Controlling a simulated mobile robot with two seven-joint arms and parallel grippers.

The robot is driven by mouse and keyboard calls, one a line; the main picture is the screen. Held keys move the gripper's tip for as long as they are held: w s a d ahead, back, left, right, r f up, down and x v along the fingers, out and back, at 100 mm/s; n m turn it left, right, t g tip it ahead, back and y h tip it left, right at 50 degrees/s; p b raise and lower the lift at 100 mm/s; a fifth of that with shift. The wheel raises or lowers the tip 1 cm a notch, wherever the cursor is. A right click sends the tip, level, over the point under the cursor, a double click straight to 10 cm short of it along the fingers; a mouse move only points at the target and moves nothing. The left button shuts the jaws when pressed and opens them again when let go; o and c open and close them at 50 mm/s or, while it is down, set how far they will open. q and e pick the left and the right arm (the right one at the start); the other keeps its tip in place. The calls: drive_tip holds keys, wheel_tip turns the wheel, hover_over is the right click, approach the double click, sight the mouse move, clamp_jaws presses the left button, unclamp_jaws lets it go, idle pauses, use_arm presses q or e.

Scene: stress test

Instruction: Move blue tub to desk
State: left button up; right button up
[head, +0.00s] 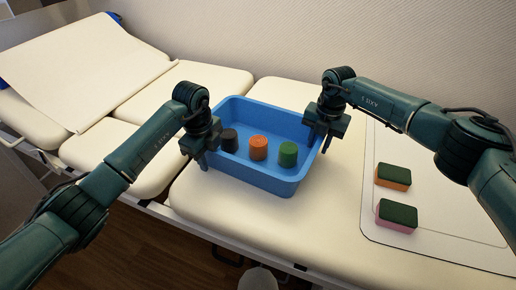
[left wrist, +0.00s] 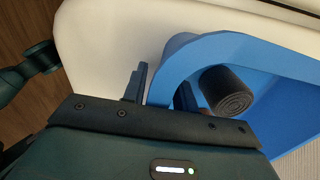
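The blue tub (head: 262,178) sits on the cream padded couch and holds a black, an orange and a green round piece. My left gripper (head: 205,160) is at the tub's left wall. In the left wrist view its fingers (left wrist: 160,92) are apart, one outside the tub wall (left wrist: 225,48) and one inside, near the black piece (left wrist: 228,92). My right gripper (head: 319,138) is at the tub's right rim. Its fingers are small and partly hidden there, so whether they are closed on the rim is unclear. No desk is clearly recognisable.
An orange sponge (head: 393,177) and a pink sponge (head: 396,216), both with dark green tops, lie on a white board (head: 450,235) right of the tub. A white sheet (head: 85,70) covers the couch's raised left end. A wall stands behind; wooden floor shows in front.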

use_arm(q)
drive_tip(key=shift+c, duration=0.3)
use_arm(e)
drive_tip(key=shift+c, duration=0.3)
use_arm(q)
clamp_jaws()
use_arm(e)
clamp_jaws()
